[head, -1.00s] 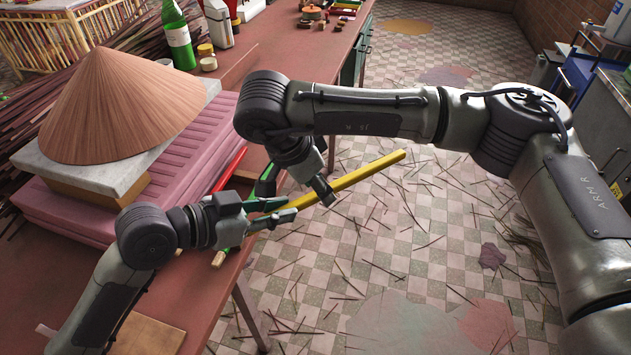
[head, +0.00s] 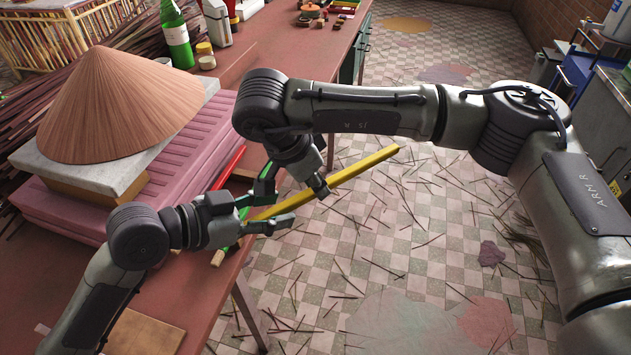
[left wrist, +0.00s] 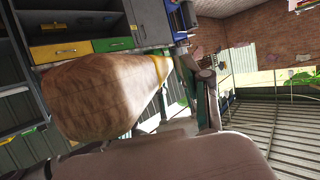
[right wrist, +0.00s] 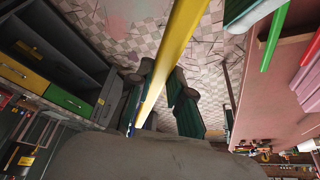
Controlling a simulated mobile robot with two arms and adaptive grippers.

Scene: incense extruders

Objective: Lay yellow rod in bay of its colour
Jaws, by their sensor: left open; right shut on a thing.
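The yellow rod (head: 365,165) is held aslant in the air past the table's right edge. My right gripper (head: 316,188) is shut on it near its middle; the right wrist view shows the rod (right wrist: 172,55) between the fingers (right wrist: 160,90). My left gripper (head: 270,212) is open, with the rod's near end between or just beside its fingers. In the left wrist view a large brown, wood-like end with a yellow part (left wrist: 158,68) fills the middle. No yellow bay is clear in the head view; the wrist views show a yellow drawer front (left wrist: 60,51) on a cabinet.
A red rod (head: 228,168) and a green rod with a pale end (head: 217,258) lie on the table (head: 200,290) beside pink stacked trays (head: 205,145). A conical hat (head: 115,110) sits on top of the stack. The tiled floor right of the table is strewn with thin sticks.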

